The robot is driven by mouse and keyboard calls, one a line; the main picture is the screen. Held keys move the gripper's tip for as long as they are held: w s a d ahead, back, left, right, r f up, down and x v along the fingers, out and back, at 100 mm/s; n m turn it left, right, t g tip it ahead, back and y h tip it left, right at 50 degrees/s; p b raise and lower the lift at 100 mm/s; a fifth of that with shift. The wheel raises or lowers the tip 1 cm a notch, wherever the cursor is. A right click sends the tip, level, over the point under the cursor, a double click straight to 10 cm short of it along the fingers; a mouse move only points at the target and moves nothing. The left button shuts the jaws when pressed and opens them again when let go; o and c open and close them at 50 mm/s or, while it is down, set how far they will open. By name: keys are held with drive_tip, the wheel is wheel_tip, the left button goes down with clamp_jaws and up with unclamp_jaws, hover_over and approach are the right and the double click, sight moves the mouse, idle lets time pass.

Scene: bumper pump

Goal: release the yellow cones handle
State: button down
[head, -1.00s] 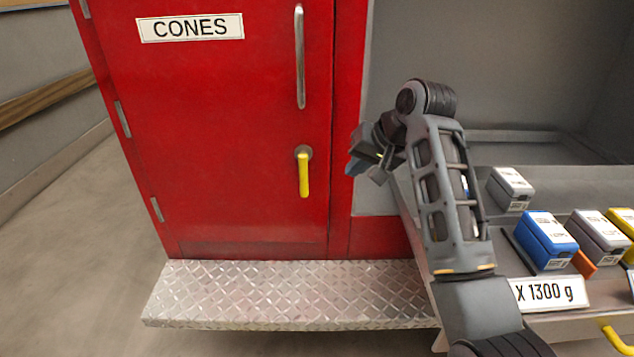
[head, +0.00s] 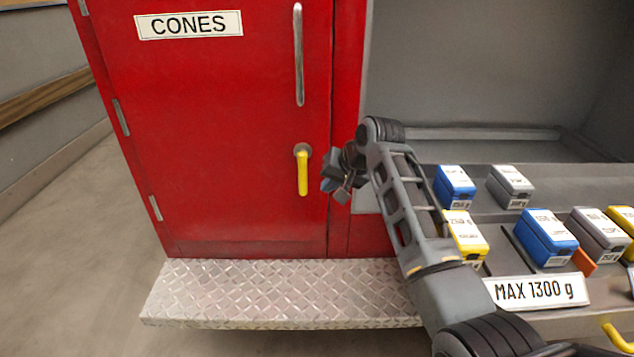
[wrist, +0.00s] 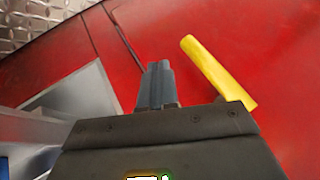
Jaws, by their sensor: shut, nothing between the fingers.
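The yellow handle (head: 303,173) hangs straight down from its round mount on the red CONES door (head: 220,120). The door is closed flush in its frame. My gripper (head: 334,186) is just right of the handle in the head view, apart from it. In the wrist view the yellow handle (wrist: 217,72) lies to the right of my gripper's fingers (wrist: 157,82), with red door between them. The fingers are together and hold nothing.
A long metal grab bar (head: 299,55) is fixed above the handle. A diamond-plate step (head: 285,292) juts out below the door. To the right, a shelf marked MAX 1300 g (head: 541,290) carries several blue, grey and yellow boxes.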

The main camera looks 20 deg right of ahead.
sight(303, 188)
drive_tip(key=shift+w+a+r, duration=0.1)
drive_tip(key=shift+w+a, duration=0.25)
drive_tip(key=shift+a, duration=0.35)
drive_tip(key=shift+w+a, duration=0.35)
drive_tip(key=shift+a, duration=0.3)
drive_tip(key=shift+w+a+f+y, duration=0.1)
drive_tip(key=shift+a+f+y, duration=0.15)
drive_tip(key=shift+y, duration=0.25)
drive_tip(key=shift+w+a+f+m+t+y+b, duration=0.1)
drive_tip(key=shift+a+f+m+t+y+b, duration=0.15)
drive_tip(key=shift+a+m+t+y+b, duration=0.35)
drive_tip(key=shift+w+a+f+t+y+b, duration=0.2)
drive_tip(key=shift+a+t+y+b, duration=0.1)
drive_tip(key=shift+y+b, duration=0.3)
drive_tip(key=w+a+r+m+t+y+b, duration=0.2)
drive_tip(key=a+m+t+y+b, duration=0.3)
drive_tip(key=b, duration=1.3)
drive_tip(key=shift+a+r+t+y, duration=0.65)
drive_tip(key=shift+t+y, duration=0.55)
drive_tip(key=shift+y, duration=0.6)
drive_tip(key=shift+d+r, duration=0.15)
